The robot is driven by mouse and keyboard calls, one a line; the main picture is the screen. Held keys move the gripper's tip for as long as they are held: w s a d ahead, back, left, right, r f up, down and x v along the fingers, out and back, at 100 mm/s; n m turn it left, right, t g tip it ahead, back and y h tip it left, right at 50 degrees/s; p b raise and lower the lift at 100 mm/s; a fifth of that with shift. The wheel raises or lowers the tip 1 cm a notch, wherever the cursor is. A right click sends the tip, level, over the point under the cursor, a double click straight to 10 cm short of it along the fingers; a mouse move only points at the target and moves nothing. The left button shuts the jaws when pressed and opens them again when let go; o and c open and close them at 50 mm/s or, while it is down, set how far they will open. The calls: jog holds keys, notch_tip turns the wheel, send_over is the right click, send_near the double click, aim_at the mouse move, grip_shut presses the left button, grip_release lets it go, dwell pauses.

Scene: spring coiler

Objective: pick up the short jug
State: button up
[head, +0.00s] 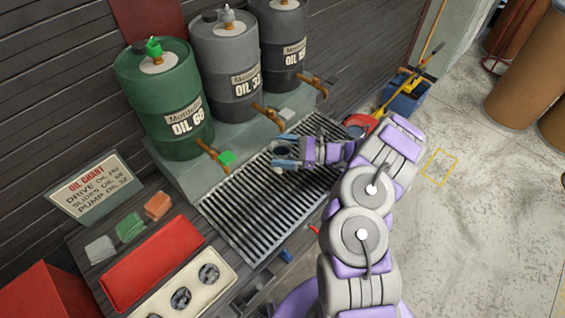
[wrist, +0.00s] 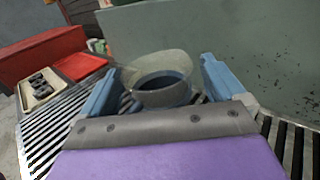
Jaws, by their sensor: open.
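A small round vessel with a dark opening, which looks like the short jug (wrist: 163,93), stands over the slatted grate between my gripper's fingers in the wrist view. Its pale, see-through flared lip rises behind the dark opening. My gripper (wrist: 158,72) is open, with one blue finger to the left of the jug and one to the right. Gaps show between the fingers and the jug. In the head view my gripper (head: 276,153) is low over the grate, in front of the oil drums; the jug is small and partly hidden there.
The slatted grate (head: 243,215) lies below a ledge with green, grey and dark drums (head: 160,100), whose taps (head: 270,115) jut over it. A red tray (head: 152,265) and a cream tray (head: 170,302) lie at the lower left. A red rounded object (head: 361,121) is at the right.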

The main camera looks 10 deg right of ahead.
jog(key=c, duration=1.6)
